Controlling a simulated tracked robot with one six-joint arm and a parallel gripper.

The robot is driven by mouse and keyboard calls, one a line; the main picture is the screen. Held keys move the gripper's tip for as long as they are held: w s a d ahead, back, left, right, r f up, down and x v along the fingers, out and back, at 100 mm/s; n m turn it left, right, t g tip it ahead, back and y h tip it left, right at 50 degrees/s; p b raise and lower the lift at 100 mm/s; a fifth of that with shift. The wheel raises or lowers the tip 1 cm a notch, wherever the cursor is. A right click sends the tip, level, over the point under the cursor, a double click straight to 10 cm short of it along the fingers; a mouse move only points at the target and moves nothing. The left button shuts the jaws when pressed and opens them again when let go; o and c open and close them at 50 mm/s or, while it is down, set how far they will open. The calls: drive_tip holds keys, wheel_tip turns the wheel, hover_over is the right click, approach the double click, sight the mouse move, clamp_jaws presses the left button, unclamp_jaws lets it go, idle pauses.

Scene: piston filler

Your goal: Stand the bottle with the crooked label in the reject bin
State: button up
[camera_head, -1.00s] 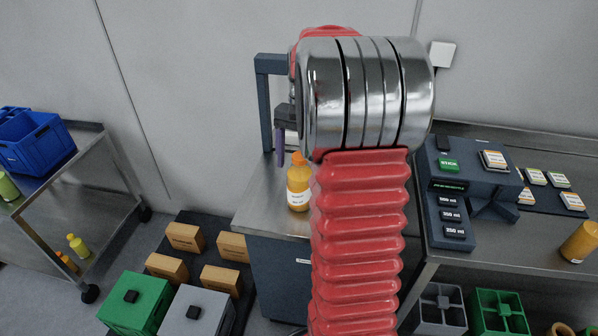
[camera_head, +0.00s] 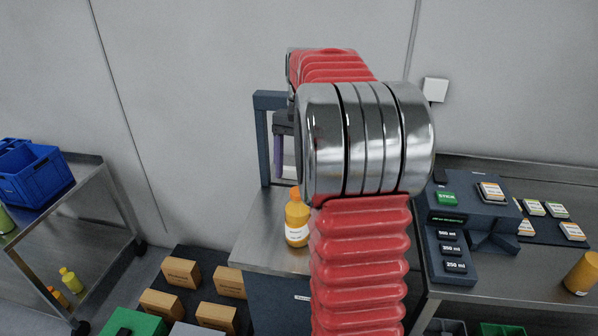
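A yellow-orange bottle (camera_head: 297,212) with an orange cap and a white label stands on the steel bench (camera_head: 262,235), left of my red arm. It is too small to tell for sure whether its label is crooked. Another amber bottle (camera_head: 582,273) stands on the right bench and is cut by the picture's edge. No bin in view has a readable reject mark; a blue crate (camera_head: 40,178) stands on the left cart. My gripper is not in view; my raised arm hides the middle of the scene.
The filler's dark frame (camera_head: 263,140) stands behind the bottle, with a purple part (camera_head: 278,157) hanging from it. A control panel (camera_head: 452,235) and label cards (camera_head: 570,231) are on the right bench. Cardboard boxes (camera_head: 183,271) and a green crate (camera_head: 136,325) are on the floor.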

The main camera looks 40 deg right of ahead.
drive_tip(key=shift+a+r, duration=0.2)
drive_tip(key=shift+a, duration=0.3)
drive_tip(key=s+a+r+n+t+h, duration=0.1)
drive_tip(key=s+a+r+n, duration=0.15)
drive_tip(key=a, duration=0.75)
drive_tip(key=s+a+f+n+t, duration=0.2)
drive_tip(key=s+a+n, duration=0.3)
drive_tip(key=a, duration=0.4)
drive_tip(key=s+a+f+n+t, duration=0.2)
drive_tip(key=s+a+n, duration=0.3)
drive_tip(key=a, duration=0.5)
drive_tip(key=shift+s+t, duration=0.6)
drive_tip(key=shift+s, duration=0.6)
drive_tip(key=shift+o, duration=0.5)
